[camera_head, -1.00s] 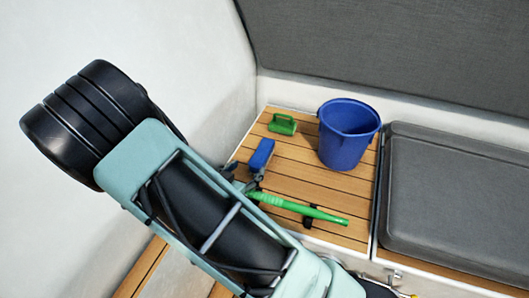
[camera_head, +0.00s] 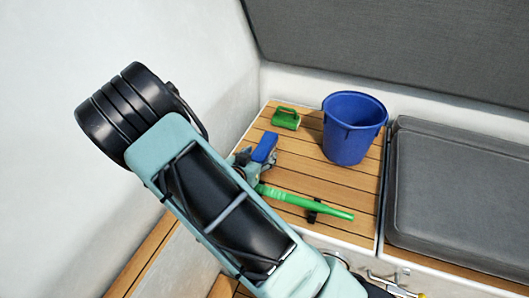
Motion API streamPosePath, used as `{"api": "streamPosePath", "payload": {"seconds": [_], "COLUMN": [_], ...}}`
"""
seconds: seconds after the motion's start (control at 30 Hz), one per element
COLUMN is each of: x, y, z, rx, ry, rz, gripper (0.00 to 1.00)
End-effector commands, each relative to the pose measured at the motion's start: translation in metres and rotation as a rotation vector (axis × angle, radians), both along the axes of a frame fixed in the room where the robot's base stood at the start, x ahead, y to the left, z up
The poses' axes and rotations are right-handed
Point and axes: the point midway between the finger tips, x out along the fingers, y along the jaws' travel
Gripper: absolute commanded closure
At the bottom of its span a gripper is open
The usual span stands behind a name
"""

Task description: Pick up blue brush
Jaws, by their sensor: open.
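The blue brush (camera_head: 265,147) sits on the slatted wooden bench top, left of the blue bucket. Its upper blue part shows; its lower left side is partly covered by my gripper. My gripper (camera_head: 245,160) is open at the brush's left and lower edge, mostly hidden behind my own arm. I cannot tell whether its fingers touch the brush or lie around it.
A green brush (camera_head: 286,118) lies behind the blue one. The blue bucket (camera_head: 353,130) stands to the right. A long green handle (camera_head: 310,204) lies in front. A grey cushion (camera_head: 455,190) is at right, and white walls rise at left and back.

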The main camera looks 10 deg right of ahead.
Motion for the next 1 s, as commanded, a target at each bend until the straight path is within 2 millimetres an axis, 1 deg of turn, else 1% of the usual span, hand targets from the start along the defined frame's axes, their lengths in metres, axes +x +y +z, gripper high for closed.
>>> {"api": "streamPosePath", "payload": {"seconds": [0.03,0.07,0.47,0.77,0.87,0.97,1.0], "x": [0.0,0.0,0.0,0.0,0.0,0.0,0.0], "y": [0.0,0.0,0.0,0.0,0.0,0.0,0.001], "z": [0.0,0.0,0.0,0.003,0.01,0.02,0.027], "rx": [0.0,0.0,0.0,-0.001,-0.001,0.0,0.001], "ry": [0.0,0.0,0.0,-0.001,-0.001,-0.001,-0.002], "rz": [0.0,0.0,0.0,0.0,0.0,0.0,0.0], "gripper": [0.46,0.49,0.93,0.93,0.93,0.93,0.93]}}
